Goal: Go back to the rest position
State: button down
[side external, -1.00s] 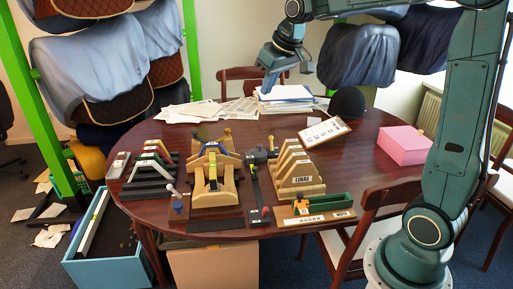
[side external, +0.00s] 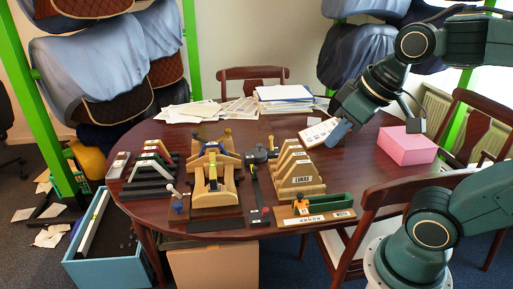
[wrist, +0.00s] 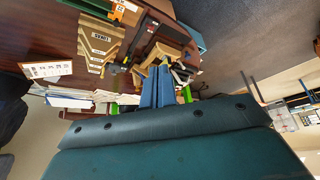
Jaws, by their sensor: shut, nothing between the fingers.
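My gripper (side external: 338,132) is at the right of the table in the side view, above the tabletop near the tilted white card and left of the pink box. Its blue fingers point down and to the left. In the wrist view the two blue fingers (wrist: 157,87) lie side by side, closed, with nothing between them. The wooden saddle fixture (side external: 213,178) stands at the middle of the table, well left of my gripper. The labelled wooden rack (side external: 297,178) stands between them.
A blue crate (side external: 105,248) is on the floor at left. Chairs (side external: 385,215) stand close to the table's right side.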

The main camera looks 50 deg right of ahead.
jog(key=shift+s+a+f, duration=0.15)
jog(key=shift+s+f, duration=0.25)
jog(key=shift+s, duration=0.25)
jog(key=shift+s+a+f, duration=0.1)
jog(key=shift+s+f, duration=0.25)
jog(key=shift+s, duration=0.25)
